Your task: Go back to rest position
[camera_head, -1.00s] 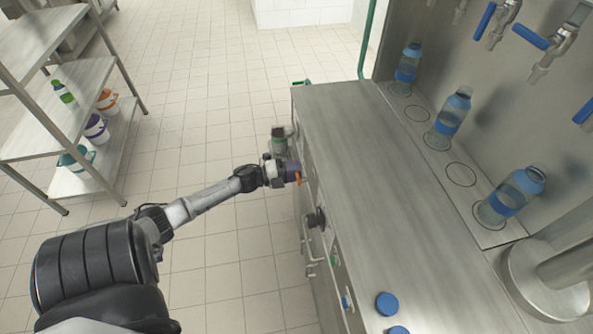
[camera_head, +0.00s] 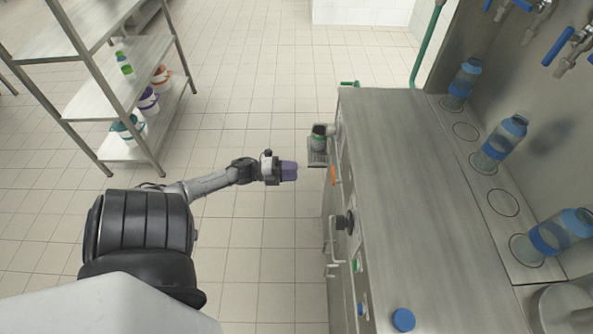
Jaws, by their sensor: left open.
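My left arm comes in from the left, and its gripper (camera_head: 289,171) is over the tiled floor, to the left of the steel counter. The gripper is small in view, with purple-grey fingers pointing right. It is open, and no object shows in it. A gap of floor lies between it and the counter's front side. My right gripper is not in view.
The steel counter (camera_head: 405,180) has a bare middle and a blue cap (camera_head: 403,319) at its near end. Valves and handles (camera_head: 345,222) jut from its front. Bottles (camera_head: 500,143) stand along the back ledge. A steel shelf (camera_head: 121,75) with buckets stands left.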

